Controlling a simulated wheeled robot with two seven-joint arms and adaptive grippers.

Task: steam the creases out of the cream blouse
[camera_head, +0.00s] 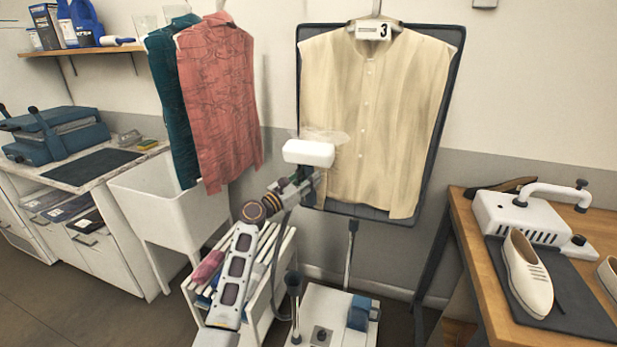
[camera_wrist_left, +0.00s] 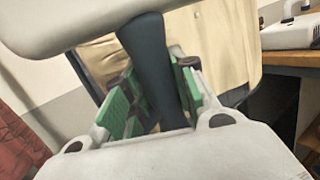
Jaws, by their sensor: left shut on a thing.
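The cream blouse (camera_head: 378,120) hangs on a dark padded board (camera_head: 456,95) on the wall, under a white tag marked 3. Faint vertical creases show on its front. My left gripper (camera_head: 304,182) is shut on the dark handle of the white steamer head (camera_head: 308,153). The head is upright in front of the blouse's left edge, with a faint puff of steam above it. I cannot tell whether it touches the cloth. In the left wrist view the dark handle (camera_wrist_left: 150,65) stands between the green-padded fingers, with the blouse (camera_wrist_left: 215,45) behind. My right gripper is not in view.
A coral shirt (camera_head: 220,105) and a teal shirt (camera_head: 172,110) hang to the left, above a white sink (camera_head: 165,205). The white steamer base (camera_head: 325,318) stands on the floor below. A wooden table (camera_head: 475,240) with shoes is at right.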

